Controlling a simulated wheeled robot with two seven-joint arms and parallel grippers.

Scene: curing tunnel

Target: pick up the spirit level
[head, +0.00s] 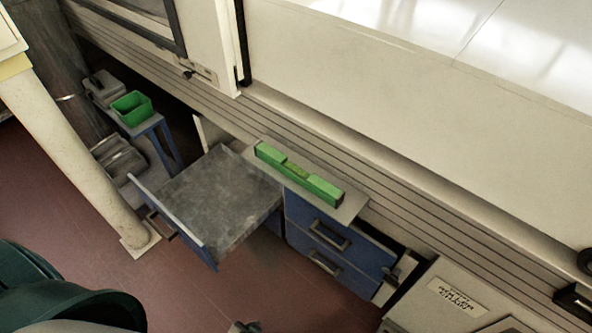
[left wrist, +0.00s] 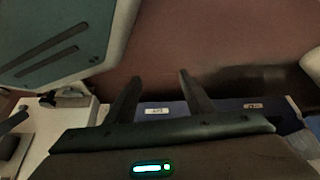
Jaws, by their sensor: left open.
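The spirit level (head: 298,174) is a long green bar. In the head view it lies flat along the grey top of a blue drawer cabinet (head: 329,246), near the back wall, and nothing covers it. My left gripper (left wrist: 159,77) shows in the left wrist view with its two dark fingers apart and nothing between them. The spirit level is not seen in that view, so the gripper is away from it. A small part at the bottom edge of the head view is too cut off to identify. My right gripper is not in view.
A green bin (head: 132,108) stands on a small blue table farther left. A cream post (head: 75,150) rises at left. A pale labelled box (head: 450,298) stands at lower right. The red floor in front is open.

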